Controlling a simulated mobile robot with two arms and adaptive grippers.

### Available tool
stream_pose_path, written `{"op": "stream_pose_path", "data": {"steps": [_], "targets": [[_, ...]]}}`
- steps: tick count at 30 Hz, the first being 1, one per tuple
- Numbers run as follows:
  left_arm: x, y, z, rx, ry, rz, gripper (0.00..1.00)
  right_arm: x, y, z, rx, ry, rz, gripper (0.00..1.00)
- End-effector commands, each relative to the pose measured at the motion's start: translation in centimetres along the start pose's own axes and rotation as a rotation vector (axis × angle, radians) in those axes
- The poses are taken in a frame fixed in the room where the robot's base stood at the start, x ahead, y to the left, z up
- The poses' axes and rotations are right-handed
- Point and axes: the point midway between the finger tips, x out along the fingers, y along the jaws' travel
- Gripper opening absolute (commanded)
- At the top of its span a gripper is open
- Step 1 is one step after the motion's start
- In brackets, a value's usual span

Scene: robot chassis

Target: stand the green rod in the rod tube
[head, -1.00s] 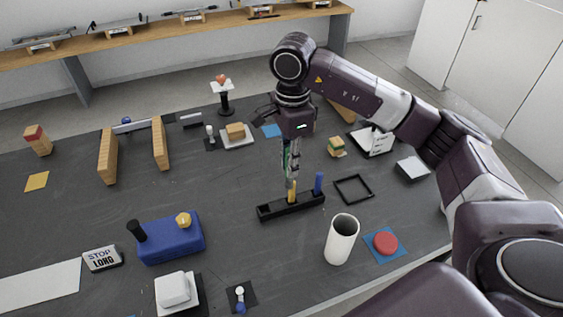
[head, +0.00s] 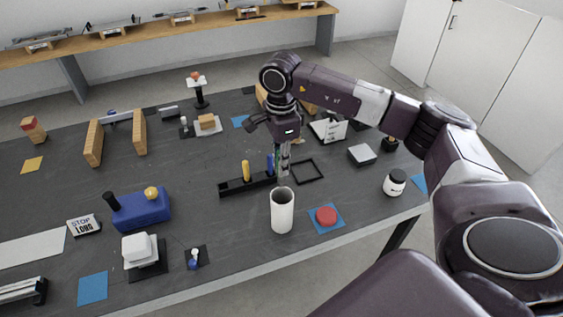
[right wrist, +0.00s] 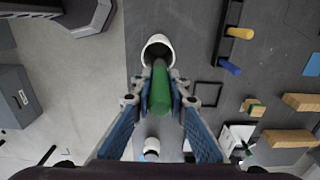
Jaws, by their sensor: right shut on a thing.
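My right gripper (head: 284,176) is shut on the green rod (right wrist: 160,92) and points down, just above or behind the mouth of the white rod tube (head: 282,213). In the right wrist view the rod's far end lines up with the near rim of the tube (right wrist: 157,43), whose opening shows beyond it. I cannot tell whether the rod's tip is inside the tube. In the head view the fingers mostly hide the rod. The tube stands upright on the dark table. My left gripper is not in view.
A black rack (head: 235,187) with a yellow rod (head: 246,171) and a blue rod (head: 270,163) is just behind the tube. A red button (head: 326,216) on a blue square is at its right. A black square frame (head: 308,171) lies behind.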

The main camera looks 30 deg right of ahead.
Motion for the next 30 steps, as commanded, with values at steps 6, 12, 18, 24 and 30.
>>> {"op": "stream_pose_path", "data": {"steps": [6, 12, 18, 24, 30], "targets": [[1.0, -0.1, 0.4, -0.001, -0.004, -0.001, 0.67, 1.8, 0.1, 0.0, 0.000, 0.001, 0.002, 0.00], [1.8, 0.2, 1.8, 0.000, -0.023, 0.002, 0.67, 3.5, 0.1, 0.0, 0.000, 0.000, 0.002, 0.00], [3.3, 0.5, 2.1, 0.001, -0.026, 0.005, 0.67, 5.2, 0.1, 0.0, 0.000, 0.000, 0.001, 0.00], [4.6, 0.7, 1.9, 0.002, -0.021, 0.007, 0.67, 6.8, 0.0, 0.0, 0.000, 0.001, 0.001, 0.00], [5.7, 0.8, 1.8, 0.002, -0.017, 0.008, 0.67, 8.1, 0.0, 0.0, 0.000, 0.000, 0.000, 0.00]]}}
